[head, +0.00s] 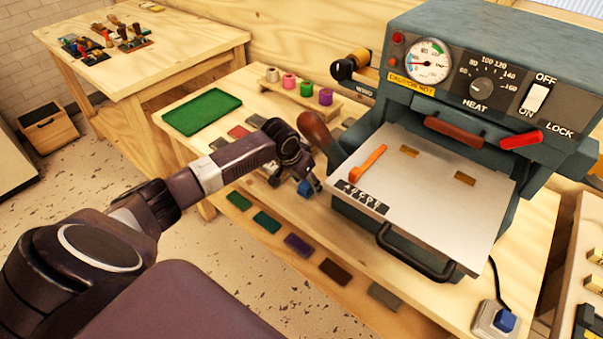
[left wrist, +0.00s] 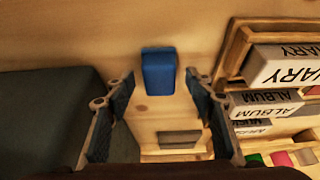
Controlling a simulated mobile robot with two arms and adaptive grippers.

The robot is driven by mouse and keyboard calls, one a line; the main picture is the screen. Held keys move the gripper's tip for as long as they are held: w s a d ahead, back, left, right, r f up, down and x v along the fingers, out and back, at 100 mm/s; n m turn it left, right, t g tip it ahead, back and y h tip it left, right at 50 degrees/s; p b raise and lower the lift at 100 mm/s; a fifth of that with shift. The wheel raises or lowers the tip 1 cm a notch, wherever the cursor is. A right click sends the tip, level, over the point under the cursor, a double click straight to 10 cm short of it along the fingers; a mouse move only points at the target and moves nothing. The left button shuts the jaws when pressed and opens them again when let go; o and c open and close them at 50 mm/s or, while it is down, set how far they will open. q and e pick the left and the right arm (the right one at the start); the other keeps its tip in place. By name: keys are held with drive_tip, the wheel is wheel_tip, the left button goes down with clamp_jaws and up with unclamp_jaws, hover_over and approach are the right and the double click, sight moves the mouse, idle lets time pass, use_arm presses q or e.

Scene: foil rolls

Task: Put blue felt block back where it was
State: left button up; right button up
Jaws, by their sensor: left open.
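The blue felt block (left wrist: 158,72) stands or lies on a pale wooden surface in the left wrist view, ahead of my left gripper and in line with the gap between its fingers. In the head view only a small part of the block (head: 305,188) shows, beside the press and partly covered by my gripper. My left gripper (head: 312,183) is open, its fingers spread on either side in the left wrist view (left wrist: 160,80). I cannot tell whether the fingertips touch the block; a gap shows on both sides. My right gripper is not in view.
The hot-foil press (head: 452,130) with its metal plate (head: 440,190) stands close to the right of my left gripper. A green tray (head: 202,111) and foil spools (head: 307,89) are behind. A rack of labelled blocks (left wrist: 265,105) is at right in the left wrist view. Coloured swatches (head: 298,245) lie lower down.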

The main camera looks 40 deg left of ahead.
use_arm(q)
drive_tip(key=v, duration=1.1)
drive_tip(key=shift+d, duration=0.1)
